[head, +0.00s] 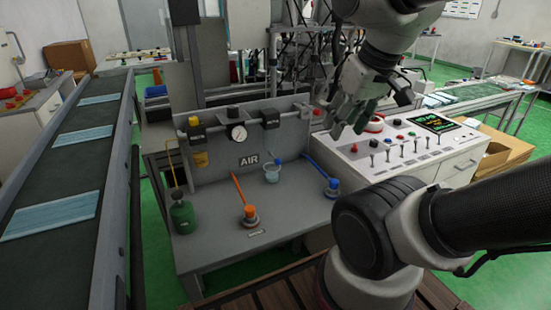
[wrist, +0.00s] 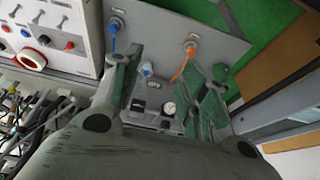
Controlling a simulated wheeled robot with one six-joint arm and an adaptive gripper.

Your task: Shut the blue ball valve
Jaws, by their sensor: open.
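The blue ball valve (head: 332,187) stands at the right side of the grey bench top, its long blue lever (head: 316,169) pointing up and left toward the back panel. In the wrist view, the blue valve (wrist: 116,25) is at the upper left, beside the left finger, its lever partly hidden. My gripper (head: 347,128) is open and empty, high above the bench's right side and apart from the valve. It also shows in the wrist view (wrist: 172,68), its two fingers spread.
An orange-levered valve (head: 250,216), a small cup (head: 272,173) and a green bottle (head: 183,217) stand on the bench. A gauge (head: 238,133) is on the back panel. The control console (head: 395,150) with switches adjoins at right. A conveyor (head: 65,180) carries masks at left.

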